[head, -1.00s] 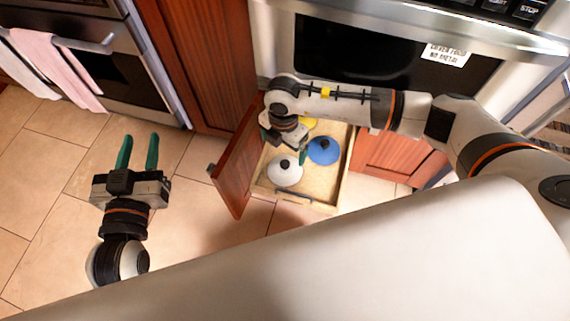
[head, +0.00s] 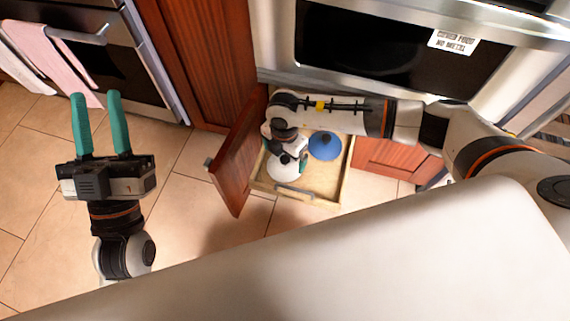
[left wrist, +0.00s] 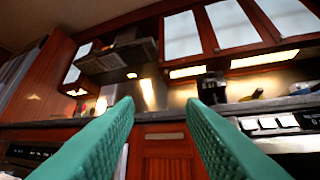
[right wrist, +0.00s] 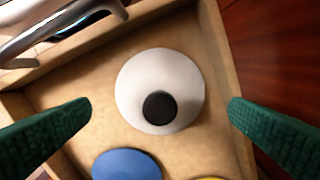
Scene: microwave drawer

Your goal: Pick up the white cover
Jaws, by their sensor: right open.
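The white cover (head: 284,173) is a round lid with a black knob and lies in the open drawer (head: 320,188). In the right wrist view the white cover (right wrist: 135,75) is near the middle, its knob between the finger lines. My right gripper (right wrist: 161,106) is open and empty, one finger to each side of the cover. In the head view my right gripper hangs over the cover and hides part of it. My left gripper (head: 96,97) is open and empty over the floor at the left, and its fingers (left wrist: 160,115) show spread in its wrist view.
A blue cover (head: 325,146) lies beside the white one in the drawer. A yellow cover (right wrist: 207,178) barely shows at the right wrist view's bottom edge. An oven with towels (head: 72,65) is at the left.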

